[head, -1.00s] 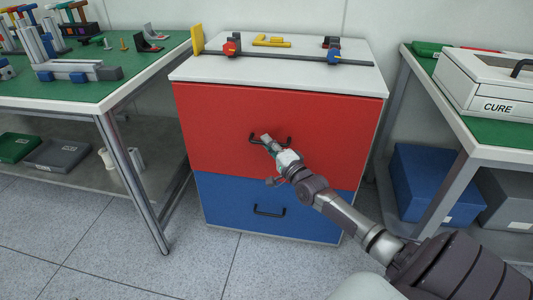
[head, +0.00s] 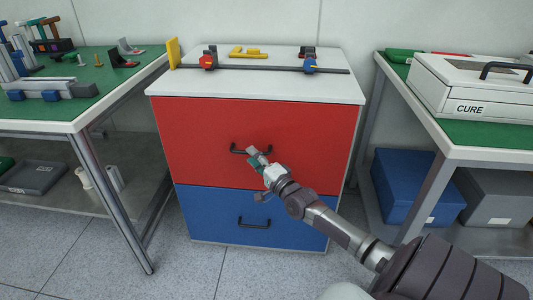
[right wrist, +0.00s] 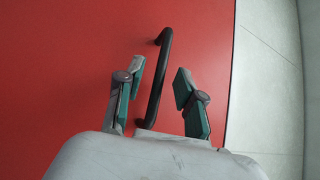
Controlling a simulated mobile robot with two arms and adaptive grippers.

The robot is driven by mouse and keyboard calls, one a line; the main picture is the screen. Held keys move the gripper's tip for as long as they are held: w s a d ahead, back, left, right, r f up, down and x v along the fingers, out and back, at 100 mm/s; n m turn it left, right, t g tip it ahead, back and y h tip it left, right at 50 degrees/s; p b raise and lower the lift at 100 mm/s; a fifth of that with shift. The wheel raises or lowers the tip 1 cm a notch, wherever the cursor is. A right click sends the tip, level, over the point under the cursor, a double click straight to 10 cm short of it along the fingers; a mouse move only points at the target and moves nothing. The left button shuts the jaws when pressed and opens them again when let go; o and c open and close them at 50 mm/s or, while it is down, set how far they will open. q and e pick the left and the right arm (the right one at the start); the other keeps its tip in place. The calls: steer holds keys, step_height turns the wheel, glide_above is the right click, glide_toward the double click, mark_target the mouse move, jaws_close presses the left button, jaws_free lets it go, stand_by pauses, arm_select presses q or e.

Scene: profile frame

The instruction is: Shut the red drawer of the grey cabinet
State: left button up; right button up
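The grey cabinet (head: 341,90) stands in the middle of the head view. Its red drawer (head: 200,130) is the upper one, with a dark bar handle (head: 236,149). The red front looks about flush with the blue front below, and I see no clear gap. My right gripper (head: 256,154) is at this handle. In the right wrist view the gripper (right wrist: 160,88) is open, with one finger on each side of the handle (right wrist: 158,75) and gaps beside it. Whether its palm touches the handle is hidden. My left gripper is not in view.
A blue drawer (head: 206,217) with its own handle lies below. Rails and small coloured parts rest on the cabinet top. A green-topped bench (head: 110,85) stands left; another bench (head: 480,135) with a CURE box (head: 470,90) stands right. Floor is free in front.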

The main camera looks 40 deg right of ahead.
steer(key=s+f, duration=0.1)
steer(key=s, duration=0.8)
steer(key=shift+s+a, duration=0.15)
steer(key=shift+a, duration=0.2)
steer(key=shift+f, duration=0.15)
